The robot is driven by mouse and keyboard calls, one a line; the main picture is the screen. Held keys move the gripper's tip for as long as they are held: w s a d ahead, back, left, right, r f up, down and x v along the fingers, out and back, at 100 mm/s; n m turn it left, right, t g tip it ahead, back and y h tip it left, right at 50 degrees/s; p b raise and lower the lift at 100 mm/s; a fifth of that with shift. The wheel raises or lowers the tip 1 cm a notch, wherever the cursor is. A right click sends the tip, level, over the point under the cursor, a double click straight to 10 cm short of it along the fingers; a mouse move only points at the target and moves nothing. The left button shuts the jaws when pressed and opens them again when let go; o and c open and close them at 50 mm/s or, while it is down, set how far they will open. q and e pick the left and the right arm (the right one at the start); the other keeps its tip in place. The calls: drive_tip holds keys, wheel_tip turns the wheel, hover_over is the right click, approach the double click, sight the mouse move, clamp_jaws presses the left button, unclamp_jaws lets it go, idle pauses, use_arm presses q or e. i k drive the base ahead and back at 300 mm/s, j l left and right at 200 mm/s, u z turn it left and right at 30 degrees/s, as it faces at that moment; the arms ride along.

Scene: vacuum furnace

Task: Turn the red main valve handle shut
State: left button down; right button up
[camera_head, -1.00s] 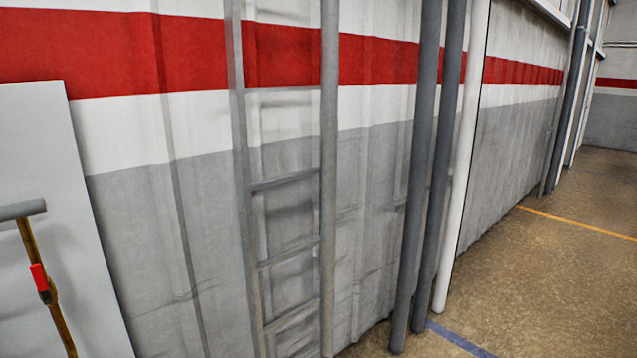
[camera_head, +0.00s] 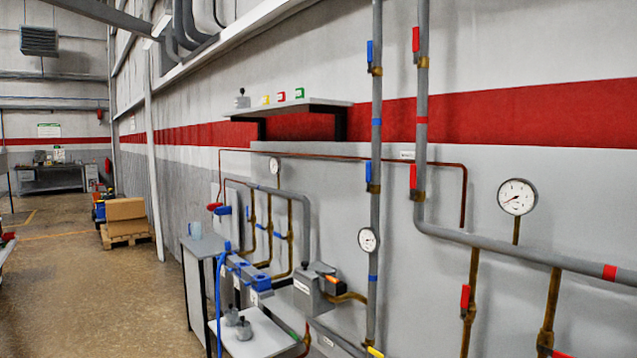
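Several red valve handles show on the pipework of the grey wall panel. One red handle (camera_head: 416,40) is high on the grey vertical pipe. Another red handle (camera_head: 413,176) is lower on the same pipe. A smaller red handle (camera_head: 465,297) is on a brass pipe at the lower right. A red handle (camera_head: 214,207) is farther away at the left of the panel. A red part (camera_head: 557,353) is cut off at the bottom edge. I cannot tell which one is the main valve. All seem apart from me. Neither of my grippers is in view.
Blue handles (camera_head: 368,172) and pressure gauges (camera_head: 517,197) are on the panel. A shelf (camera_head: 315,103) sticks out above. A small table (camera_head: 262,336) with pump-like parts stands below. A cardboard box (camera_head: 126,210) is on a pallet. The floor (camera_head: 70,300) at left is clear.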

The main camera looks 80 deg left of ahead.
sight(413, 169)
drive_tip(key=u, duration=1.9)
drive_tip(key=i+j, duration=0.25)
drive_tip(key=j, duration=0.25)
drive_tip(key=i+j+z, duration=0.15)
drive_tip(key=j, duration=0.35)
drive_tip(key=i+j, duration=0.3)
drive_tip(key=j, duration=0.2)
drive_tip(key=i+j+z, duration=0.15)
drive_tip(key=j, duration=0.35)
drive_tip(key=i+j, duration=0.25)
drive_tip(key=j, duration=0.3)
drive_tip(key=i+j+z, duration=0.15)
drive_tip(key=j, duration=0.35)
drive_tip(key=i+j, duration=0.15)
drive_tip(key=j, duration=0.4)
drive_tip(key=i+j+z, duration=0.15)
drive_tip(key=j, duration=0.45)
